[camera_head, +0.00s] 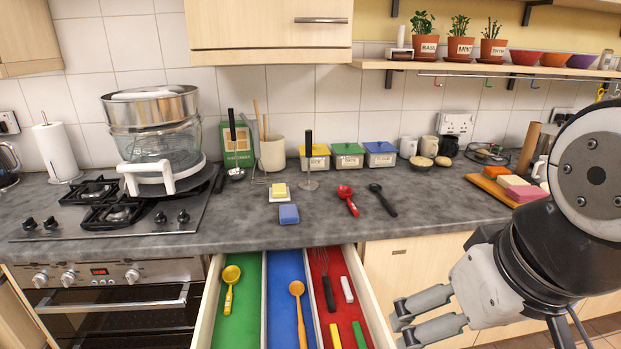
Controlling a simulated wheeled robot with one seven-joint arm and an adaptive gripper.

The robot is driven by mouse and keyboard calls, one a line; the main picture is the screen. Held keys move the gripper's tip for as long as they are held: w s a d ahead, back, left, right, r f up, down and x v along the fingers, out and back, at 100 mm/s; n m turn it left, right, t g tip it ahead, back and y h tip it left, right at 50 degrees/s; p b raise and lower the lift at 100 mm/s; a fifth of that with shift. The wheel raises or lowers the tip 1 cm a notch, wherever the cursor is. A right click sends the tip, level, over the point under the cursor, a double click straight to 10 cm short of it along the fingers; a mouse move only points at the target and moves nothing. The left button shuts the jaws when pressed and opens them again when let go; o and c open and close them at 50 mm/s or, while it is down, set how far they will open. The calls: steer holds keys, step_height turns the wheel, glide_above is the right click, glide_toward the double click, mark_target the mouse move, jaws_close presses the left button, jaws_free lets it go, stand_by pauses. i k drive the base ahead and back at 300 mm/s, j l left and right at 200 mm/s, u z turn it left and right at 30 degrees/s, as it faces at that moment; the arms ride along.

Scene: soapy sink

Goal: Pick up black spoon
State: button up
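A black spoon (383,199) lies on the grey countertop (440,205), right of centre, with its bowl toward the wall and its handle toward the front edge. A red scoop or spoon (347,198) lies just left of it, apart from it. My gripper (403,325) is at the lower right, in front of the counter and beside the open drawer. Its two fingers point left with a gap between them, and nothing shows in the gap. It is well away from the black spoon.
An open drawer (357,262) with green, blue and red sections holds several utensils below the counter. A blue sponge (289,214) and a butter dish (280,192) lie left of the spoons. Canisters (347,157) stand behind.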

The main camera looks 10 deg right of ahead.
mark_target(375, 188)
steer(key=i+l, duration=0.15)
steer(key=l, duration=0.15)
steer(key=i+l, duration=0.15)
steer(key=l, duration=0.15)
steer(key=i+l, duration=0.1)
steer(key=l, duration=0.2)
steer(key=i+l, duration=0.15)
steer(key=i, duration=0.15)
steer(key=i+l, duration=0.2)
steer(key=i+j, duration=0.15)
steer(key=i, duration=0.2)
steer(key=i+j, duration=0.15)
steer(key=i, duration=0.2)
